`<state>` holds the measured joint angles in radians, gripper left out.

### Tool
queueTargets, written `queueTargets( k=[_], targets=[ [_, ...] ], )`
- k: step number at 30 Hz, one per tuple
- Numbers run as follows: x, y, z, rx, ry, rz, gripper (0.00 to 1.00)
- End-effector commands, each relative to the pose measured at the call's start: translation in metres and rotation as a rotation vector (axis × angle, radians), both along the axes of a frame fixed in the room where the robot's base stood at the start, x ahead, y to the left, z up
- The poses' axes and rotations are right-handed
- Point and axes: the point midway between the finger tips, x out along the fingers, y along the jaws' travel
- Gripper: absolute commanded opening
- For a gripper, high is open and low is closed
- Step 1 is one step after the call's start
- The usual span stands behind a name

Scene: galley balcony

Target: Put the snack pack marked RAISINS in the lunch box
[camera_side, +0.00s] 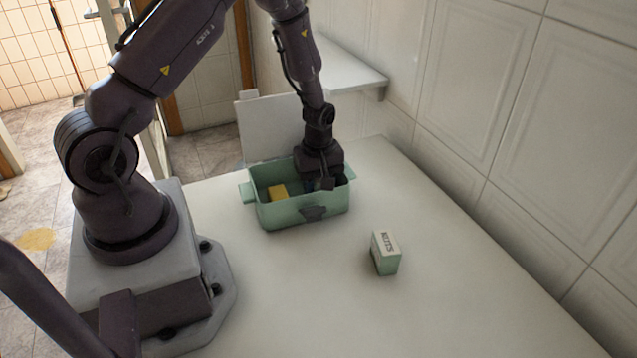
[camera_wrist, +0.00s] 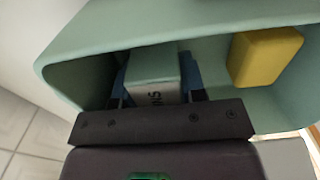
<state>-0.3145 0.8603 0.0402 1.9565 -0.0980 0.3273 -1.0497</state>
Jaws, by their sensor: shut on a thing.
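The green lunch box (camera_side: 290,212) stands open on the table, and its wall also shows in the wrist view (camera_wrist: 130,32). My gripper (camera_side: 325,184) reaches down into its right part. In the wrist view my gripper (camera_wrist: 155,80) is shut on a pale green snack pack (camera_wrist: 153,64), one finger on each side. The pack is inside the box walls; I cannot tell whether it touches the floor. Only the end of its lettering shows, seemingly "NS"; the rest is hidden by the gripper.
A yellow block (camera_side: 278,192) lies in the left part of the box, also in the wrist view (camera_wrist: 265,57). Another small green-and-white pack (camera_side: 385,252), with short lettering, stands on the table to the right. A tiled wall borders the table's right side. The front table is clear.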

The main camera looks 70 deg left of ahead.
Motion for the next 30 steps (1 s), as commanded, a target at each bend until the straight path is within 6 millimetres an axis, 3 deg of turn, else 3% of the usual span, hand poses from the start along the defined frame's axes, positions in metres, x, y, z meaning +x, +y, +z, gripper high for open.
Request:
queueTargets(
  k=[8, 9, 12, 23, 30],
  targets=[
    [0.0, 0.0, -0.004, 0.0, 0.001, -0.001, 0.15],
    [0.0, 0.0, -0.004, 0.0, 0.001, -0.001, 0.47],
    [-0.001, 0.0, -0.004, 0.0, 0.002, 0.0, 0.63],
    [-0.001, 0.0, 0.004, 0.0, 0.001, 0.0, 0.63],
    [0.001, 0.0, 0.051, 0.003, -0.004, -0.001, 0.63]
  ],
)
